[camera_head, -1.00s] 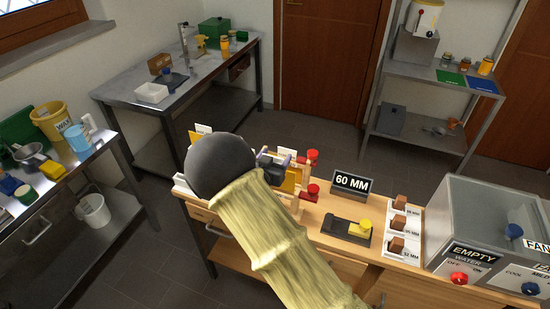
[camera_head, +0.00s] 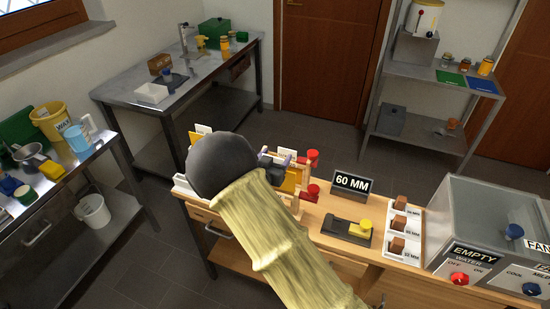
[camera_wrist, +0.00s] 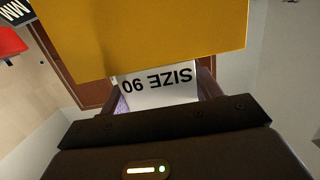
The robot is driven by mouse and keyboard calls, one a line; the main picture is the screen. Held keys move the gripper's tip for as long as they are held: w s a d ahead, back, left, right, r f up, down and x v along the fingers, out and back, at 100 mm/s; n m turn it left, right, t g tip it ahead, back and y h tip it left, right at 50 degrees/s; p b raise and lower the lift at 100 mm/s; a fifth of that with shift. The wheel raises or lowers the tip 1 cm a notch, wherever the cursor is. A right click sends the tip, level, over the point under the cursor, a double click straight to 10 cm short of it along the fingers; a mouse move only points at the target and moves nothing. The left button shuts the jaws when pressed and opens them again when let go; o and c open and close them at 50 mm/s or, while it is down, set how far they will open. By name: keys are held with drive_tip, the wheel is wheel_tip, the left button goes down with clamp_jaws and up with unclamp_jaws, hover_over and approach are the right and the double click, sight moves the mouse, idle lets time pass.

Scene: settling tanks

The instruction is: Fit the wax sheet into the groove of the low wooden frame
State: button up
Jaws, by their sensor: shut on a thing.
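My gripper (camera_wrist: 162,98) is shut on the white tag marked SIZE 90 (camera_wrist: 158,88), which reads upside down in the wrist view. A yellow wax sheet (camera_wrist: 150,35) extends from this tag across the top of that view. My round dark wrist and pale sleeve hide much of the gripper and the frame's near side. I cannot tell whether the sheet's lower edge is in the groove.
A 60 MM sign (camera_head: 351,184), a black and yellow tool (camera_head: 347,229), a white tray of brown blocks (camera_head: 400,250) and a grey tank unit (camera_head: 490,235) occupy the bench to the right.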

wheel_tip(320, 180, down, 10)
drive_tip(key=b, duration=0.8)
drive_tip(key=shift+f, duration=0.15)
idle(3.7)
drive_tip(key=o, duration=1.3)
drive_tip(key=b+v, duration=0.2)
drive_tip(key=v, duration=1.5)
drive_tip(key=shift+s+b, duration=0.2)
drive_tip(key=shift+b, duration=0.15)
drive_tip(key=shift+w, duration=0.1)
